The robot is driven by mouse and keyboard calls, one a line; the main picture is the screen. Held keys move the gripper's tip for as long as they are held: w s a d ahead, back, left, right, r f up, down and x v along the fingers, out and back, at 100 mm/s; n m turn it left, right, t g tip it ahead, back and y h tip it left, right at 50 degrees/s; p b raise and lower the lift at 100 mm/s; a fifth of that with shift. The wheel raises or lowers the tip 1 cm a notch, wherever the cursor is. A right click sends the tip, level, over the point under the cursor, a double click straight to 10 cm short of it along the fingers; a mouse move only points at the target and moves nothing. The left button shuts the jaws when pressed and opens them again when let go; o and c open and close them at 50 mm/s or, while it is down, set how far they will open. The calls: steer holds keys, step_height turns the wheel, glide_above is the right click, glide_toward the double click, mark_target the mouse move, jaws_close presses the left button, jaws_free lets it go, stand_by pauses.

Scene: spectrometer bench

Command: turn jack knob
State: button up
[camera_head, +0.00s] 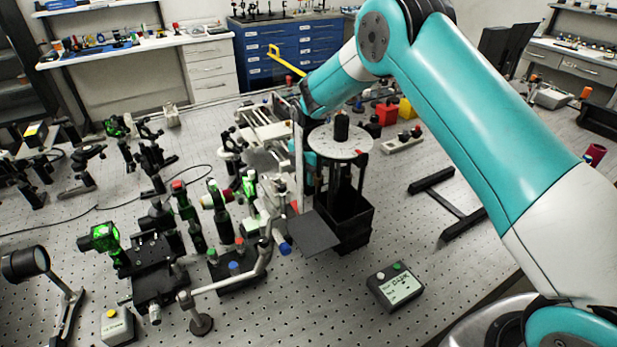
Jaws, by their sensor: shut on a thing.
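I cannot pick out the jack knob for sure. A round pale plate (334,143) with a black cylinder (341,127) on it stands on dark posts over a black open box (352,226). My teal arm reaches from the right, over the bench and down behind this stand. A small teal part of my wrist shows just left of the posts, partly covered by the plate. My gripper's fingers are hidden behind the stand and the pale upright beside it. What they touch does not show.
Green-lit optics (103,239) and several black mounts crowd the left of the perforated bench (340,310). A black H-shaped frame (447,204) lies at the right. Bare bench lies between stand and frame.

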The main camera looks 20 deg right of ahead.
steer(key=shift+s+f, duration=0.15)
steer(key=shift+f, duration=0.15)
steer(key=o, duration=0.9)
steer(key=shift+o, duration=0.2)
steer(key=shift+r, duration=0.1)
steer(key=shift+r, duration=0.1)
step_height(320, 180, up, 17)
steer(key=b, duration=0.4)
steer(key=shift+r, duration=0.15)
